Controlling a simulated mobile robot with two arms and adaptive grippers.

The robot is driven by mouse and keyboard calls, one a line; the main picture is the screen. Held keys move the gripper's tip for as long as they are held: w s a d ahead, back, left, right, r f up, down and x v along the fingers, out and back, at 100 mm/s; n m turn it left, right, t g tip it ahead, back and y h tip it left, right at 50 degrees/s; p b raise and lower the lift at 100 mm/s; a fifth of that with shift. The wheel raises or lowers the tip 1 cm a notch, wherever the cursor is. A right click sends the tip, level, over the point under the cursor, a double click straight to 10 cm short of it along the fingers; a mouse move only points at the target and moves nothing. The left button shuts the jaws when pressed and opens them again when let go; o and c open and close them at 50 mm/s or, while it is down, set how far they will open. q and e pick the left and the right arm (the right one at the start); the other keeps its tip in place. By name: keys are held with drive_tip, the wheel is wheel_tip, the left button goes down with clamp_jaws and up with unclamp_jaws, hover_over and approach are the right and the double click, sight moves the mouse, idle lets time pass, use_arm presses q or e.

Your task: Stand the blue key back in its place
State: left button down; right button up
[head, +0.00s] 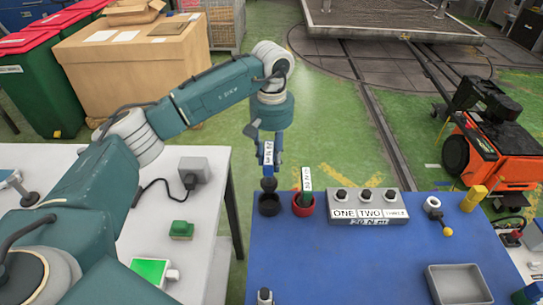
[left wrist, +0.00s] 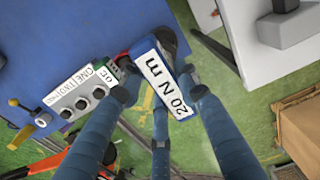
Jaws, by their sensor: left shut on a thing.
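The blue key (head: 269,153), with a white label, hangs upright in my left gripper (head: 272,143). In the left wrist view the label of the blue key (left wrist: 166,84) reads 20 N m, and the fingers of the left gripper (left wrist: 158,74) close around it. The key's dark round lower end is right over the black cup (head: 269,205) at the blue table's far left corner; I cannot tell whether it touches the rim. A green key (head: 307,180) stands in the red cup (head: 303,205) just to the right. My right gripper is not in view.
A grey box (head: 367,207) with knobs and a 20 N m label stands right of the red cup on the blue table (head: 350,262). A grey tray (head: 458,285) is near the front right. A white table (head: 205,240) lies left, across a gap.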

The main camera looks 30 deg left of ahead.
sight(272, 182)
use_arm(q)
wheel_tip(272, 182, down, 4)
drive_tip(key=shift+r+b, duration=0.15)
drive_tip(key=shift+b, duration=1.1)
drive_tip(key=shift+f+b, duration=0.3)
drive_tip(key=shift+f, duration=0.15)
drive_tip(key=shift+b, duration=0.3)
idle(0.5)
drive_tip(key=shift+f+b, duration=2)
drive_tip(key=shift+f, duration=0.6)
drive_tip(key=c, duration=1.2)
unclamp_jaws()
